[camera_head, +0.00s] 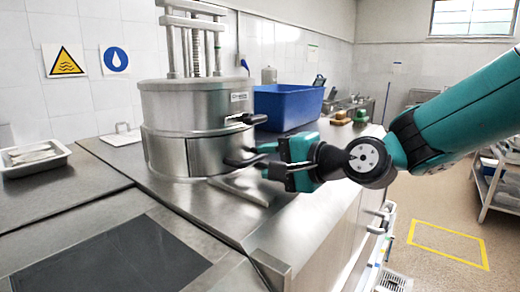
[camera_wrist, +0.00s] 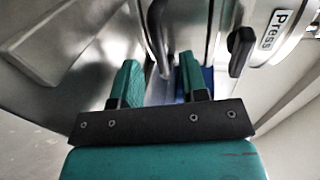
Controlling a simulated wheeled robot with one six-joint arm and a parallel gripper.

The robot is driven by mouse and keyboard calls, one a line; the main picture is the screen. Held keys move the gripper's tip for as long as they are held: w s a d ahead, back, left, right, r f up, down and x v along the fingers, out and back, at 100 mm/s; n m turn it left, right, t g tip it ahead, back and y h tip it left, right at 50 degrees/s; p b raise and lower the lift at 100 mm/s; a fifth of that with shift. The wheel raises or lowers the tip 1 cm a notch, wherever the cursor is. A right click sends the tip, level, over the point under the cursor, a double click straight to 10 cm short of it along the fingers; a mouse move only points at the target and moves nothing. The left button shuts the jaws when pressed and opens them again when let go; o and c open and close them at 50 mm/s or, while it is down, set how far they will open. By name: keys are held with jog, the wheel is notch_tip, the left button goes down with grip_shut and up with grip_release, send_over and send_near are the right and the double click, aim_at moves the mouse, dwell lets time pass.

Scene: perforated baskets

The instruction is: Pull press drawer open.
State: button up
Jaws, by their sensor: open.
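The press (camera_head: 190,105) is a round steel vessel on the counter with a screw frame on top. Its drawer (camera_head: 207,155) is the lower curved steel front and looks shut. A dark drawer handle (camera_head: 240,161) sticks out from it; in the wrist view the handle (camera_wrist: 156,30) is a dark curved bar. My gripper (camera_head: 268,160) is open, close in front of this handle. In the wrist view the bar's end lies between the two green fingers of my gripper (camera_wrist: 158,82); I cannot tell whether they touch it.
A second black handle (camera_head: 248,118) sits higher on the press, beside the "Press" label (camera_wrist: 273,30) in the wrist view. A blue basket (camera_head: 288,106) stands behind. A flat steel plate (camera_head: 243,188) lies below my gripper. A white tray (camera_head: 34,158) is at far left.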

jog(key=shift+p+x, duration=0.35)
jog(key=shift+x, duration=1.1)
grip_shut()
